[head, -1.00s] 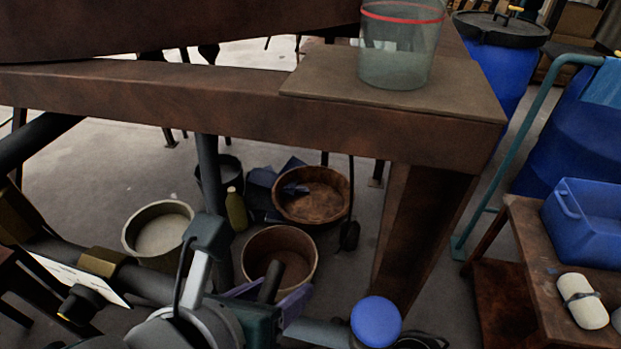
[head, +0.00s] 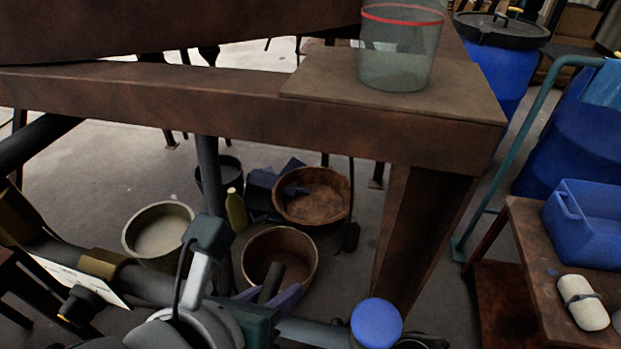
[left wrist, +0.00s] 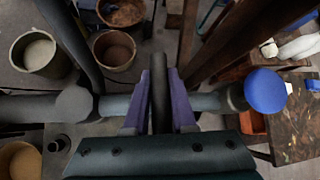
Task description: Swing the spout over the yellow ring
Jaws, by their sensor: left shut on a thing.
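My left gripper (head: 268,292) is low in the head view, with purple fingers closed on an upright dark rod (head: 270,280). In the left wrist view the gripper (left wrist: 160,88) has one finger on each side of the rod (left wrist: 160,72). A grey horizontal pipe (left wrist: 205,102) runs behind the fingers, with a round blue end (left wrist: 265,91) at the right. The blue end also shows in the head view (head: 376,322). Which part is the spout's mouth I cannot tell. I cannot make out a yellow ring. My right gripper is not in view.
A brown frame (head: 200,100) spans above the gripper, bearing a clear beaker (head: 398,60). A cream tub (head: 160,232), a brown bucket (head: 280,243) and a wooden bowl (head: 315,195) stand on the floor. A side table (head: 530,270) holds a blue bin (head: 590,218).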

